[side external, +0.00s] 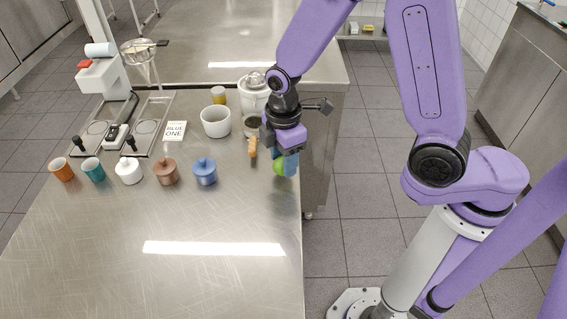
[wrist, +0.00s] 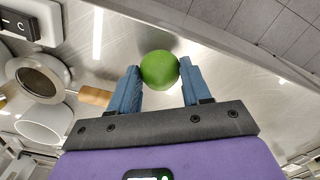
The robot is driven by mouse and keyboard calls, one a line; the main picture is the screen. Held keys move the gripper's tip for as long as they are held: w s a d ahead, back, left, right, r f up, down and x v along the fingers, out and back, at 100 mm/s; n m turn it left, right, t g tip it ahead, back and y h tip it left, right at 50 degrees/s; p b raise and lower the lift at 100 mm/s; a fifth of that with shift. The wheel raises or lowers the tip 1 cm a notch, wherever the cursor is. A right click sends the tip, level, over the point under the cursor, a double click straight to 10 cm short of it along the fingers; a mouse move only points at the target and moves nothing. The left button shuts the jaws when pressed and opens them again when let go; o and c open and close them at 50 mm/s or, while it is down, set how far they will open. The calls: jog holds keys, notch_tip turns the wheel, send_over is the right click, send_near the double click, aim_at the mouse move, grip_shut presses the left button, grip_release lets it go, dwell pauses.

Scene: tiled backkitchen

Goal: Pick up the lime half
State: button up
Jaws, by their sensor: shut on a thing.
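The lime half (side external: 281,167) shows as a rounded green shape near the right edge of the steel table. In the wrist view the lime half (wrist: 160,70) sits between the two blue fingertips, its green rounded side toward the camera. My gripper (side external: 287,165) is shut on it, and it also shows in the wrist view (wrist: 160,88). In the side view the blue finger covers part of the lime. I cannot tell whether the lime touches the table or is just above it.
A wooden-handled strainer (side external: 252,147) lies just left of my gripper. The front of the steel table (side external: 150,285) is clear. The table's right edge is close by.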

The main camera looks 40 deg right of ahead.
jog(key=shift+s+d+r, duration=2.95)
jog(key=shift+s+r, duration=2.15)
jog(key=shift+s, duration=1.1)
jog(key=r, duration=0.1)
send_over(256, 80)
jog(key=shift+s+r, duration=0.2)
jog(key=shift+s, duration=0.15)
jog(key=shift+w+f, duration=0.2)
jog(key=shift+w, duration=0.15)
jog(key=shift+f, duration=1.95)
jog(key=shift+f, duration=0.5)
jog(key=shift+r, duration=3.05)
